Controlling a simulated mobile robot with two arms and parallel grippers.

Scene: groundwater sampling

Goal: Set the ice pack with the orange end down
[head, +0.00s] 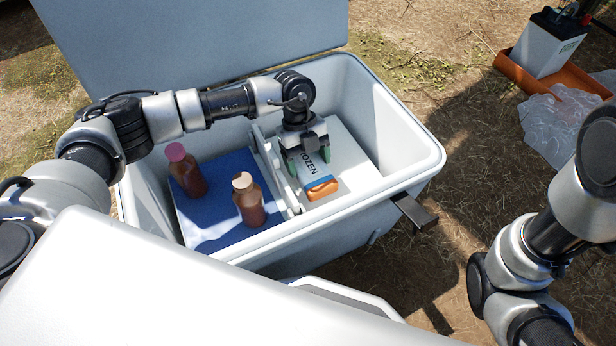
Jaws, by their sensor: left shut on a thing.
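The ice pack (321,184) shows its orange end and a blue band, pointing toward the front of the cooler's right compartment. My left gripper (308,166) comes down from above into that compartment and is shut on the ice pack, its green fingertips to either side. The gripper hides the pack's far part. Dark lettering ending in "OZEN" shows between the fingers on a white surface. The pack is low in the compartment; I cannot tell whether it touches the floor. My right gripper is out of view.
The open white cooler (425,165) has a divider (272,170) in the middle. Left of it, two reddish-brown bottles, one pink-capped (186,170) and one pale-capped (249,200), stand on a blue base (215,222). An orange tray (520,72) and clear plastic bag (560,130) lie right.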

